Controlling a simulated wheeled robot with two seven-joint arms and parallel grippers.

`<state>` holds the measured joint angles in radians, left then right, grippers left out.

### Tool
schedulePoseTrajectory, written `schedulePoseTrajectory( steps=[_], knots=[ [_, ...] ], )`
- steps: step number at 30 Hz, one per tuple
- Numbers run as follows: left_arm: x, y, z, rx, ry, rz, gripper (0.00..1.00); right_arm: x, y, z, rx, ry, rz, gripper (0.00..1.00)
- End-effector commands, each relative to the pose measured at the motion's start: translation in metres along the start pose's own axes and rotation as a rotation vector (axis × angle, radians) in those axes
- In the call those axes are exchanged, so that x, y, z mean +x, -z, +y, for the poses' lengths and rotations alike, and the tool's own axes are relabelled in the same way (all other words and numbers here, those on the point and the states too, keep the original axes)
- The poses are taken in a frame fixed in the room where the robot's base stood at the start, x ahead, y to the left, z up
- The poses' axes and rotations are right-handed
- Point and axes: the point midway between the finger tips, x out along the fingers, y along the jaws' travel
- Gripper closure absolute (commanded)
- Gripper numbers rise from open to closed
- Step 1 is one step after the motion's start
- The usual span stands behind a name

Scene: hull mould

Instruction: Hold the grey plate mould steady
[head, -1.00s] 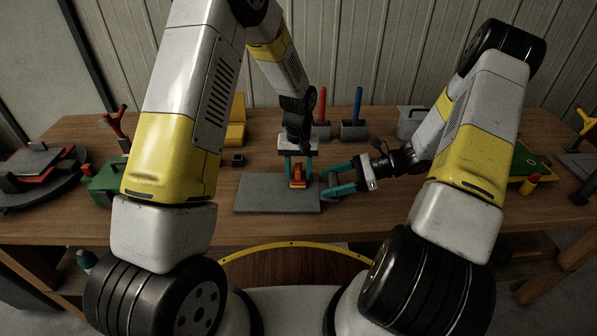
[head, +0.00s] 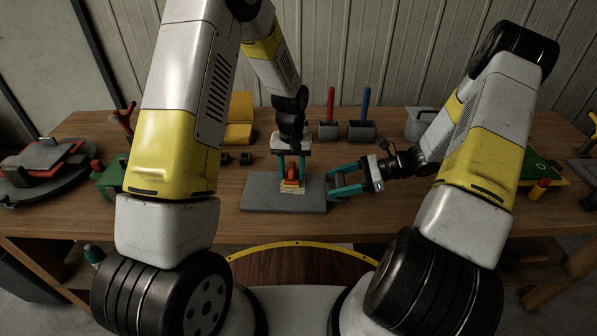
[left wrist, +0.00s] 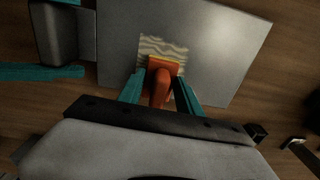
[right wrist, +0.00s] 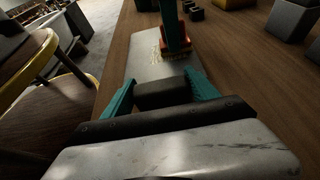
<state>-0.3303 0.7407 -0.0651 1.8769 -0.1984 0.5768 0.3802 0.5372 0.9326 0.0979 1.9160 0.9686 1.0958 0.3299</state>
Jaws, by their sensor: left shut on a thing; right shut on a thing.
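The grey plate mould (head: 262,197) lies flat on the table in the head view; it also fills the upper middle of the left wrist view (left wrist: 225,50). My right gripper (head: 331,187) is shut on the dark grey grip block (right wrist: 162,95) at the plate's right end. My left gripper (head: 291,172) points down over the plate, shut on an orange tool (left wrist: 163,82). The tool stands at a cream patch with wavy lines (left wrist: 150,47) on the plate. Whether the tool presses on the patch is hard to tell.
Red-handled (head: 331,105) and blue-handled (head: 365,110) tools stand in grey blocks behind the plate. Small dark blocks (head: 246,158) and a yellow object (head: 238,120) are behind to the left. A round stand (head: 40,170) is far left. The table in front of the plate is clear.

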Motion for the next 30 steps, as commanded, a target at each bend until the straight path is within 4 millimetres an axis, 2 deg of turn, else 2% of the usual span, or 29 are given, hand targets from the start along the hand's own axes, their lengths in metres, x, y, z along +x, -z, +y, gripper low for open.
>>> schedulePoseTrajectory(
  steps=[12,22,30],
  knots=[
    [0.002,-0.003,-0.036,-0.005,0.004,-0.006,0.91,0.0,0.0,0.001,0.0,-0.001,-0.001,0.54],
    [0.001,-0.003,-0.052,-0.004,0.003,-0.006,0.91,0.0,0.0,0.0,0.0,-0.001,-0.001,0.54],
    [0.0,-0.003,-0.077,-0.003,0.003,-0.005,0.91,0.0,0.0,0.0,-0.001,-0.001,-0.001,0.54]
  ],
)
